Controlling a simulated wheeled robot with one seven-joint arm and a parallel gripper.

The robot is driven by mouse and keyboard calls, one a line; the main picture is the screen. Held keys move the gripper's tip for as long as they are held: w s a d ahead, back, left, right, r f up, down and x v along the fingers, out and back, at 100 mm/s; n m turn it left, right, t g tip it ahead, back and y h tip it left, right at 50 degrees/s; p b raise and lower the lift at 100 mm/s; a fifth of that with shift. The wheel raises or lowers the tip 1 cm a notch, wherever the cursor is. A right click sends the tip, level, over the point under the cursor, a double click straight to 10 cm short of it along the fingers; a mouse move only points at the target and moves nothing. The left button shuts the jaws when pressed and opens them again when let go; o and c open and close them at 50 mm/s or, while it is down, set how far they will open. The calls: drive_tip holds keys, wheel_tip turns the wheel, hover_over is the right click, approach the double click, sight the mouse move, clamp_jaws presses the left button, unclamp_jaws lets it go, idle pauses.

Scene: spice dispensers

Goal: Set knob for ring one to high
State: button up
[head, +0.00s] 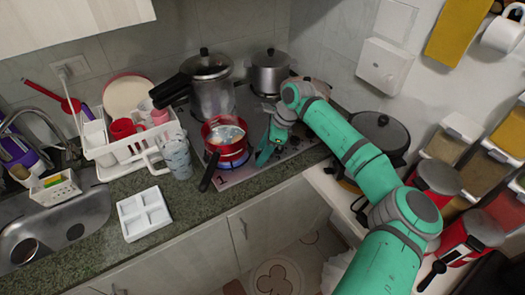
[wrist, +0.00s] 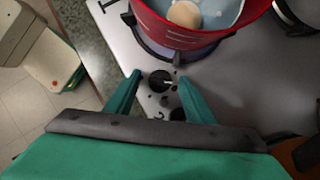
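My gripper (head: 268,151) reaches down to the stove's front strip, just right of the red pot. In the wrist view my gripper (wrist: 159,80) is open, with one green finger on each side of a round black knob (wrist: 160,79). I cannot tell whether the fingers touch it. A light mark shows on the knob, but its setting is too small to read. Another black knob (wrist: 178,114) lies nearer the palm, partly hidden. In the head view, a knob (head: 295,141) shows right of my gripper. No label tells which knob is for ring one.
The red pot (head: 226,145) with liquid stands on a burner close to the gripper, its black handle (head: 209,172) over the front edge. A pressure cooker (head: 212,95) and lidded pot (head: 270,78) stand behind. A dish rack (head: 120,150) and white tray (head: 144,215) are left.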

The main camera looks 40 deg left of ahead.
drive_tip(key=c, duration=1)
drive_tip(key=shift+s+m+t, duration=0.1)
drive_tip(key=shift+m+t, duration=0.4)
drive_tip(key=shift+m, duration=0.9)
drive_tip(key=o, duration=1.1)
drive_tip(key=shift+r, duration=0.1)
